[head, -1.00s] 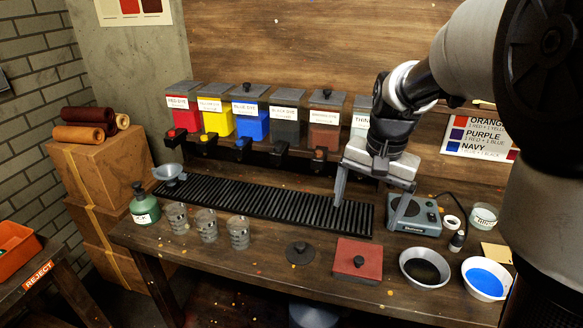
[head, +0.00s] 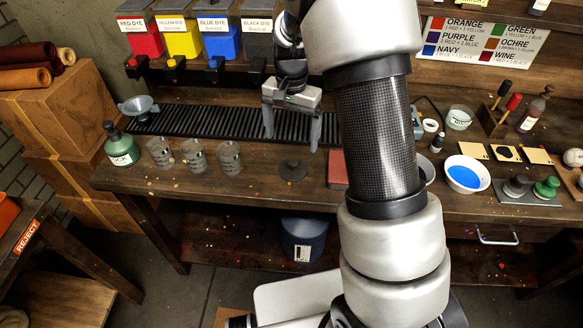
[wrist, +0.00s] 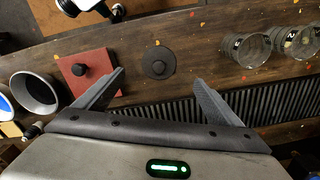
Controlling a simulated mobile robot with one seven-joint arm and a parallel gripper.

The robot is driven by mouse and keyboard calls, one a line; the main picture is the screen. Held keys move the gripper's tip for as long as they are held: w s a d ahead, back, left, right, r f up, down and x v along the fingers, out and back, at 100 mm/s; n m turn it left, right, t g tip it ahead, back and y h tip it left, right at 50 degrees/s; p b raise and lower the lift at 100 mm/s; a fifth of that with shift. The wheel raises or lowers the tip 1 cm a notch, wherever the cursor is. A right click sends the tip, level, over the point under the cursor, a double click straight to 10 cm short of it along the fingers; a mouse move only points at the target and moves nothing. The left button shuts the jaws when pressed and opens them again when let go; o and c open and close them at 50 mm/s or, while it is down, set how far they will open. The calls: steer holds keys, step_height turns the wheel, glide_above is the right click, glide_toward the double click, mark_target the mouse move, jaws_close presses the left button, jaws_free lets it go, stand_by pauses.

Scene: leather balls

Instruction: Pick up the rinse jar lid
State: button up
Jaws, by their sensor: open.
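A dark round lid with a small knob (head: 293,169) lies flat on the wooden bench, between the glasses and a red square piece. I take it to be the rinse jar lid; it carries no readable label. My gripper (head: 291,133) is open and empty, its fingers pointing down over the black slatted rack, just behind the lid. In the wrist view the lid (wrist: 158,63) shows ahead of the gap between my open fingertips (wrist: 160,78), not between them. A glass jar with a partly readable label (head: 459,117) stands at the right.
Several glasses (head: 195,158) stand left of the lid. The red square piece with a knob (wrist: 90,75) lies on its other side, partly hidden by my arm in the head view. Dye containers (head: 220,43) line the back. Bench around the lid is clear.

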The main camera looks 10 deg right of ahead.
mark_target(292, 163)
step_height(292, 163, down, 12)
steer(key=shift+d+r, duration=0.1)
steer(key=shift+r, duration=0.15)
steer(key=c, duration=1.1)
steer(key=shift+r, duration=0.1)
